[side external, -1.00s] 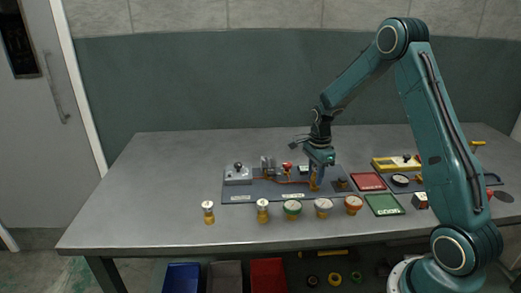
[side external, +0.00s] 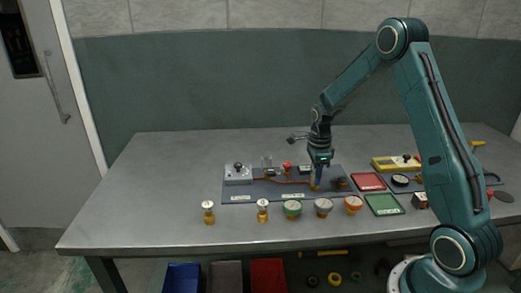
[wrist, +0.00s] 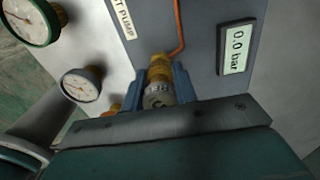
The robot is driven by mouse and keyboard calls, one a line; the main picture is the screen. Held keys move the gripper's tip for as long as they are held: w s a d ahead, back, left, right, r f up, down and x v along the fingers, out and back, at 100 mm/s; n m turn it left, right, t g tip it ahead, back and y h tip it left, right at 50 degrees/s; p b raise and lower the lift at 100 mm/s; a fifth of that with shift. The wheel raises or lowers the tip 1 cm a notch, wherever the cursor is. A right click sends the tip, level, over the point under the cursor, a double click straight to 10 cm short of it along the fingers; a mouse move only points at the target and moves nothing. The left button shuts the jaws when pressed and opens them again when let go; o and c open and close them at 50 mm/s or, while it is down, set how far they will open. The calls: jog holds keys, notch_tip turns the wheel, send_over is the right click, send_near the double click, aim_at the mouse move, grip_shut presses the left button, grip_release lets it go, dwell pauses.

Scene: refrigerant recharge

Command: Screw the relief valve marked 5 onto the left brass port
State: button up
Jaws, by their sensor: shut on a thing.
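My gripper (side external: 316,187) points down at the board, at the end of the copper pipe. In the wrist view its two fingers (wrist: 164,90) are shut around a small brass and silver fitting (wrist: 157,97). A brass piece (wrist: 160,72) lies in line with that fitting, by the copper pipe; I cannot tell whether they are threaded together. The fitting's mark is not readable. Two other brass fittings with pale tops, one at the left (side external: 208,212) and one beside it (side external: 262,211), stand upright on the table. Their numbers are too small to read.
A green-rimmed gauge (side external: 292,209), a pale gauge (side external: 323,207) and an orange one (side external: 353,204) stand along the board's front. A red tray (side external: 367,181) and a green tray (side external: 384,205) are at the right. A display reads 0.0 bar (wrist: 236,48). The table's left side is clear.

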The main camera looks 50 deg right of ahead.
jog(key=shift+f, duration=0.1)
dwell(0.3)
jog(key=shift+m, duration=1.8)
jog(key=shift+m, duration=0.3)
jog(key=shift+f+m, duration=0.1)
jog(key=shift+m, duration=1.3)
jog(key=o, duration=1.3)
jog(key=shift+o, duration=0.3)
jog(key=shift+r, duration=0.3)
